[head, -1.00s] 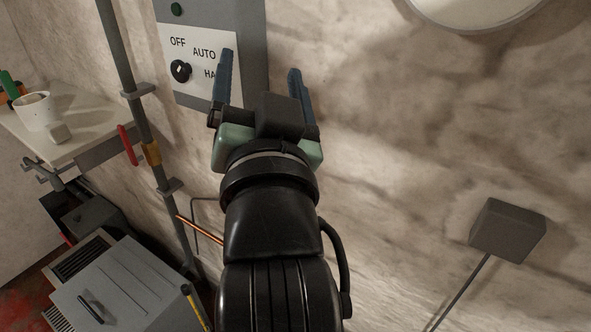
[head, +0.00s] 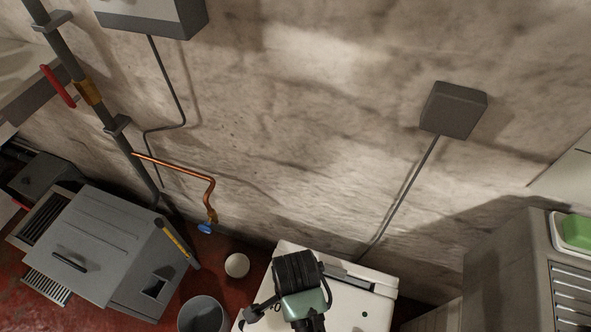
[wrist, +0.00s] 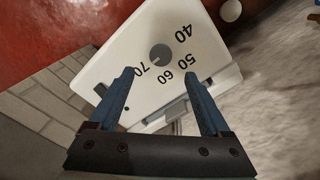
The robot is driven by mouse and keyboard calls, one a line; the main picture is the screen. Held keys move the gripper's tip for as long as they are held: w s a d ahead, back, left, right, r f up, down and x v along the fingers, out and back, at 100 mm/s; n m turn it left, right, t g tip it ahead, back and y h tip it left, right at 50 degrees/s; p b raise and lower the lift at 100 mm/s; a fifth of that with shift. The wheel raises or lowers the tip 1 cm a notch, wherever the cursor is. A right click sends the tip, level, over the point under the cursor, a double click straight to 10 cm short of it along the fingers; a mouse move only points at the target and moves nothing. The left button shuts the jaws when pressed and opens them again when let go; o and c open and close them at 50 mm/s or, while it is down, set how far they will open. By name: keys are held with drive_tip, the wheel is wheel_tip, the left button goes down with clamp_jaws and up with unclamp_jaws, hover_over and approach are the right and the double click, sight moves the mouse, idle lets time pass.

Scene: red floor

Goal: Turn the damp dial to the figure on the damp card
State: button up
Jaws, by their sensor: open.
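The grey round dial (wrist: 161,54) sits on the top of a white unit (wrist: 120,50), with the figures 40, 50, 60 and 70 printed around it. Its exact setting is too small to read. My gripper (wrist: 158,76) is open and empty, its blue fingers apart, pointing down over the panel; the dial shows between and just beyond the fingertips. In the head view my gripper (head: 290,318) is above the white unit (head: 375,299) at the bottom, and the dial does not show there. No damp card shows in either view.
A grey bucket (head: 203,316) and a white ball (head: 237,265) are on the red floor left of the unit. A copper pipe (head: 185,168) with a blue valve (head: 205,228) runs along the wall. A grey case (head: 100,245) stands at left, a grey cabinet (head: 510,270) at right.

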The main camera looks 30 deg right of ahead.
wheel_tip(320, 180, down, 8)
drive_tip(key=shift+w+f+b, duration=0.1)
drive_tip(key=shift+f+b, duration=0.05)
drive_tip(key=shift+b, duration=0.85)
clamp_jaws()
